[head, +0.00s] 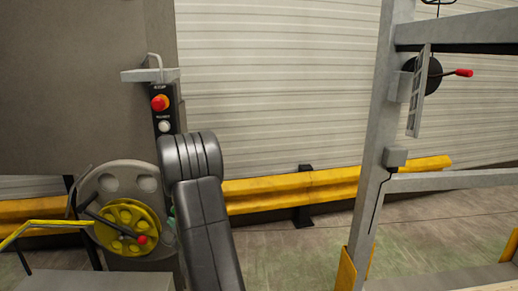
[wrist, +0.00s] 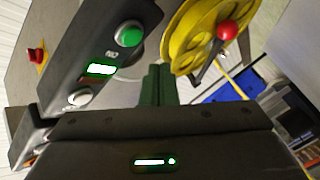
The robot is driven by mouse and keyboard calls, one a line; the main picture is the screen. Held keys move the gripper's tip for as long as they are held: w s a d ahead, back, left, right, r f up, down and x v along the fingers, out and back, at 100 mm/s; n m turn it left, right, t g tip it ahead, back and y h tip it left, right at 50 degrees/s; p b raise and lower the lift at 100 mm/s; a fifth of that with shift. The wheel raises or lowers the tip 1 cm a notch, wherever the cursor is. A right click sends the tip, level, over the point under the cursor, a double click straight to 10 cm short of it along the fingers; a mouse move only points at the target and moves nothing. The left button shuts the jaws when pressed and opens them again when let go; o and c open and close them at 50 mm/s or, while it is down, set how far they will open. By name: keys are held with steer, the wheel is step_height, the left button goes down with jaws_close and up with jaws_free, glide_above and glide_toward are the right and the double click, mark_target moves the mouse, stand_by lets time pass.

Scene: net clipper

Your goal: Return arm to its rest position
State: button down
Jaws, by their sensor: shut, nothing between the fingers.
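My gripper (wrist: 156,70) shows in the wrist view as two dark green fingers pressed together, with nothing between them. It is in front of a dark control box (wrist: 75,58) and to the left of a yellow wheel (wrist: 190,40). I cannot tell whether the fingertips touch anything. In the head view my black arm (head: 205,220) reaches forward, just right of the same yellow wheel (head: 125,222) and below the control box (head: 168,124). The arm hides most of the gripper there.
The box carries a red stop button (head: 159,103) and a green button (wrist: 129,34). The wheel has a crank with a red knob (wrist: 227,31). A yellow guard rail (head: 290,188) runs along the shutter wall. A grey metal post (head: 375,150) stands right. Floor between is clear.

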steer(key=shift+s+f+b, duration=0.3)
steer(key=shift+b, duration=1.85)
steer(key=r+p, duration=0.1)
steer(key=p, duration=0.2)
steer(key=p, duration=0.3)
steer(key=shift+w+p, duration=0.1)
steer(key=shift+p, duration=0.2)
